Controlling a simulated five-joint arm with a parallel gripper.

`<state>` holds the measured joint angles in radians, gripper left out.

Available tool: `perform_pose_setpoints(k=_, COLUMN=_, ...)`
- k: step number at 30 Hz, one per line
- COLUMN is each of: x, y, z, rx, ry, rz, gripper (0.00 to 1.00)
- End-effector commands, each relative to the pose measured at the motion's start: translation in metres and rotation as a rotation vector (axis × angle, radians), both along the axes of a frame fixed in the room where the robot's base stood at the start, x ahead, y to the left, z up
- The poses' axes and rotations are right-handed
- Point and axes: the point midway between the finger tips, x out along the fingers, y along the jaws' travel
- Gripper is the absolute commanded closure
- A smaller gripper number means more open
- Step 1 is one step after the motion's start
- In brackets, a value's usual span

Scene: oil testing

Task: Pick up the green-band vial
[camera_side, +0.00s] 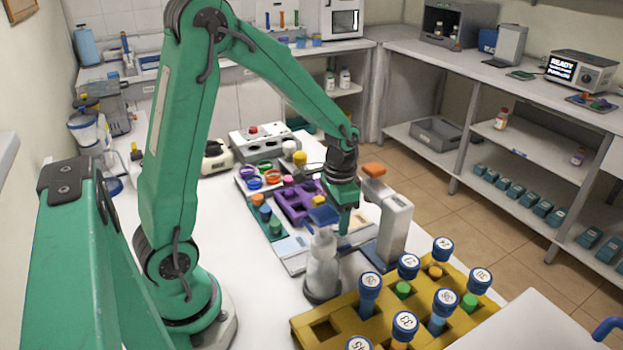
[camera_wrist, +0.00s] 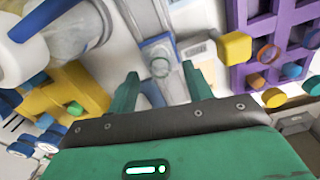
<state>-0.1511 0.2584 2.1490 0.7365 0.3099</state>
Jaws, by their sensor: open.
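In the side view, vials with numbered blue-and-white caps stand in a yellow rack (camera_side: 315,335) at the lower right. One green-band vial (camera_side: 403,289) is in its back part, and another green-band vial (camera_side: 469,302) is at its right. In the wrist view, part of the yellow rack (camera_wrist: 88,82) shows at the left, with a green band (camera_wrist: 75,108) among blue caps. My gripper (camera_side: 345,222) is behind and left of the rack, apart from the vials. In the wrist view, my gripper (camera_wrist: 160,80) has its green fingers spread, with nothing held between them.
A white-and-grey device with orange top (camera_side: 396,225) stands just right of my gripper. A purple rack (camera_side: 297,208) is behind left. Free white table lies at front left.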

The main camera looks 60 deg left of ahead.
Motion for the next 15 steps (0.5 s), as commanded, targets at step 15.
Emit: perform_pose_setpoints(k=15, x=-0.0003, y=-0.0001, z=-0.0129, rx=0.0, ry=0.0, rz=0.0, gripper=0.49)
